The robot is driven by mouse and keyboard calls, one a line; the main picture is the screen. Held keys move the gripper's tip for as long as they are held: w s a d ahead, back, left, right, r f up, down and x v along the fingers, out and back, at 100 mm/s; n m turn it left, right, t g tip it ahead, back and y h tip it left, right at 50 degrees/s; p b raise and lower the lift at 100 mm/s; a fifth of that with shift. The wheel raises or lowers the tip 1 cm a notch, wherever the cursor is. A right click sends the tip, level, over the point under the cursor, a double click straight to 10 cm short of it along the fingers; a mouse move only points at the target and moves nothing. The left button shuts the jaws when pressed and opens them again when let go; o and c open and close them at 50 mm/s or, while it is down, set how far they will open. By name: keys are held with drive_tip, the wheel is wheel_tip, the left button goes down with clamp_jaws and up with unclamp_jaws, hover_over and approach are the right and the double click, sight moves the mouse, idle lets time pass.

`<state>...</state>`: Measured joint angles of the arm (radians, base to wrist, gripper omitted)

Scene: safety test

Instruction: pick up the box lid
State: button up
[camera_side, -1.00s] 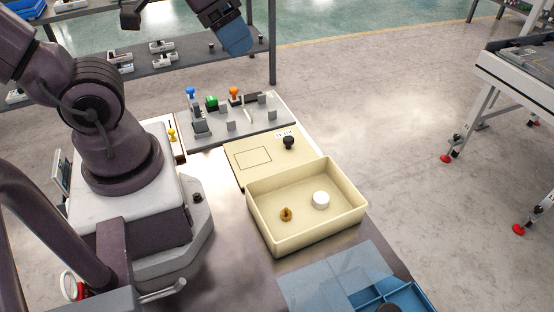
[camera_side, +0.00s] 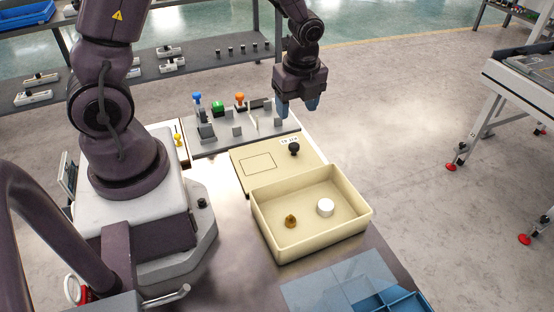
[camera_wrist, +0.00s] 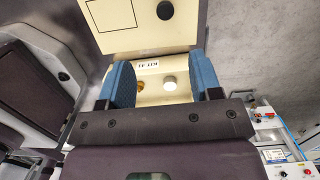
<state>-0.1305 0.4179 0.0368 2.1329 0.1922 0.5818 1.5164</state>
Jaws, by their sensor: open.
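The cream box lid (camera_side: 275,165) lies flat behind the open box, with a printed rectangle, a label and a black knob (camera_side: 294,149) near its far right corner. The cream box (camera_side: 312,235) holds a brass-coloured piece (camera_side: 291,221) and a white round piece (camera_side: 325,208). My gripper (camera_side: 297,106) is open and empty, above and beyond the knob, clear of it. In the wrist view the lid (camera_wrist: 128,38) and knob (camera_wrist: 165,10) show at the top, past my gripper's blue fingers (camera_wrist: 162,68). Fingers partly hide the box area there.
A grey board (camera_side: 225,143) with coloured knobs and upright blocks stands behind the lid, near my gripper. A blue divided tray (camera_side: 385,303) with a clear panel is at the front.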

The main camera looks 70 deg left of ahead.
hover_over(294, 145)
drive_tip(key=d, duration=0.1)
drive_tip(key=shift+m, duration=0.3)
drive_tip(key=f, duration=0.7)
drive_tip(key=shift+s, duration=0.4)
drive_tip(key=shift+w+a+f, duration=0.15)
drive_tip(key=shift+f, duration=0.85)
drive_tip(key=shift+w+a+f, duration=0.1)
drive_tip(key=shift+a+f, duration=0.1)
drive_tip(key=shift+f, duration=0.75)
drive_tip(key=shift+w+a+f, duration=0.15)
drive_tip(key=shift+f, duration=0.85)
clamp_jaws()
